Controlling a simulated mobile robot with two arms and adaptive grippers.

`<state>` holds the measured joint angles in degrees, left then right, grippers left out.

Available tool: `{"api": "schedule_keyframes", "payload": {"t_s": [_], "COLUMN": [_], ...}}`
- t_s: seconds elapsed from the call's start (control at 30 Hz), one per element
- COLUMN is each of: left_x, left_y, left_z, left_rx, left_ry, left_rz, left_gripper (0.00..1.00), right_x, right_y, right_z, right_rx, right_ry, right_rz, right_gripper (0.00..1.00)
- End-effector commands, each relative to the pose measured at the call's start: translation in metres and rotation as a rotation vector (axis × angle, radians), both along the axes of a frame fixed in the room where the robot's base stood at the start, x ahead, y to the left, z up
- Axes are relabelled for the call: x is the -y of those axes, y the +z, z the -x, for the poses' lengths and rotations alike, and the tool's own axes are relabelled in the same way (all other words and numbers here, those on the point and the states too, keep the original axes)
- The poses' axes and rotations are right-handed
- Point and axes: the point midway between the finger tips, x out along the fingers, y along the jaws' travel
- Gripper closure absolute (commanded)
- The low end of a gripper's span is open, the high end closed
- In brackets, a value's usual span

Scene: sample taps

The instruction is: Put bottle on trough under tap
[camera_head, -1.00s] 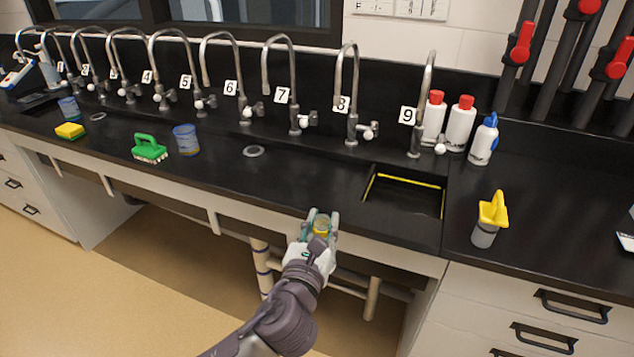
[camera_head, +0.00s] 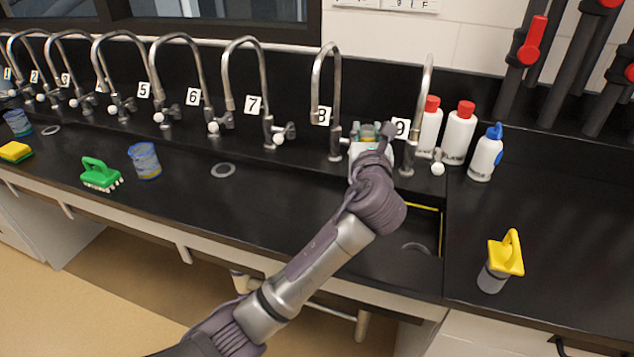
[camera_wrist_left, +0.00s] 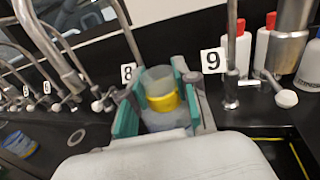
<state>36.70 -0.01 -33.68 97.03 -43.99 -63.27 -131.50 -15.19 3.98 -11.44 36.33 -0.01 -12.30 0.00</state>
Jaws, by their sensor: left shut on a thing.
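My left gripper (camera_head: 367,133) is between taps 8 and 9, close to the back wall of the counter. In the left wrist view it is shut on a clear bottle with yellow contents or a yellow band (camera_wrist_left: 162,102), held between teal finger pads. The bottle looks roughly upright; its base is hidden behind my gripper. Tap 8 (camera_head: 335,100) stands to the left of the gripper and tap 9 (camera_head: 411,130) to its right. The dark trough (camera_head: 428,228) with a yellow edge line lies below, partly hidden by my left arm. My right gripper is not in view.
White bottles with red caps (camera_head: 458,135) and one with a blue cap (camera_head: 485,155) stand right of tap 9. A blue beaker (camera_head: 145,160), green brush (camera_head: 100,174) and sponge (camera_head: 15,152) are at left.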

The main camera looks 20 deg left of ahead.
Motion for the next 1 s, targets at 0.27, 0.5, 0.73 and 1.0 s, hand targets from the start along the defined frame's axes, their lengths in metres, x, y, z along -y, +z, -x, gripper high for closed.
{"api": "schedule_keyframes", "payload": {"t_s": [0.27, 0.5, 0.73, 1.0], "left_x": [-0.059, -0.102, -0.112, -0.111], "left_y": [-0.036, -0.062, -0.074, -0.108], "left_z": [-0.007, -0.013, -0.014, -0.014], "left_rx": [-0.005, -0.002, -0.002, -0.002], "left_ry": [0.004, 0.001, 0.0, -0.001], "left_rz": [-0.003, -0.002, 0.001, 0.001], "left_gripper": [1.0, 1.0, 1.0, 1.0], "right_x": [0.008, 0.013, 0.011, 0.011], "right_y": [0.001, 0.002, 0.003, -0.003], "right_z": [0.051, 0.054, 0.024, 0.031], "right_rx": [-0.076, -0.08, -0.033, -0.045], "right_ry": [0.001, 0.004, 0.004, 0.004], "right_rz": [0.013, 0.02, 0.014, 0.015], "right_gripper": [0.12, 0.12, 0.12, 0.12]}}
